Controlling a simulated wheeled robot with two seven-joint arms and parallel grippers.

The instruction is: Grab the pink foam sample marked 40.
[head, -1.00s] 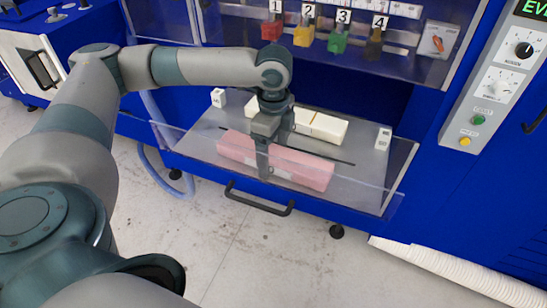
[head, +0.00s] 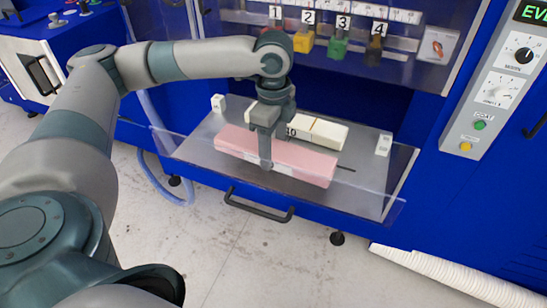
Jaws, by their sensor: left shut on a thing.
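The pink foam block (head: 308,163) is a long bar near the front of the grey tray in the head view. My left gripper (head: 266,158) reaches down over its middle and is shut on it, with one finger showing on the front side. The block appears slightly raised above the tray, though the gap is hard to judge. My right gripper is not in view.
The grey tray (head: 205,128) has a clear front wall and a black handle (head: 258,205) below it. Small white blocks stand at its left (head: 218,103) and right (head: 383,144). Numbered coloured clamps (head: 303,41) hang above on the blue machine.

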